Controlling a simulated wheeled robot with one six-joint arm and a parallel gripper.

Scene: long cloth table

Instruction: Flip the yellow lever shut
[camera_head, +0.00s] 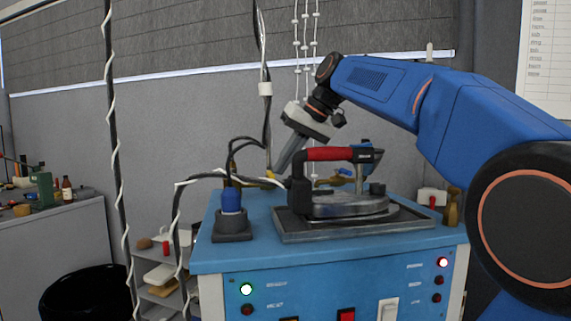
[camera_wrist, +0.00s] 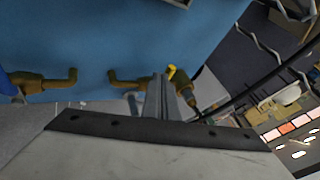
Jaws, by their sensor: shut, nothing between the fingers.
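The yellow lever (camera_wrist: 171,72) shows in the wrist view as a small bright piece beside the tips of my gripper (camera_wrist: 158,80). It sits at a brass fitting along the edge of the blue surface. Part of it is hidden behind the fingers, so its angle is hard to tell. In the head view a bit of yellow (camera_head: 270,174) shows by the fingertips, behind the blue cabinet top. My gripper (camera_head: 277,168) slants down there, shut and empty. It is very close to the lever; I cannot tell whether they touch.
More brass taps (camera_wrist: 40,87) line the blue edge. Black cables (camera_head: 176,225) hang left of my gripper.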

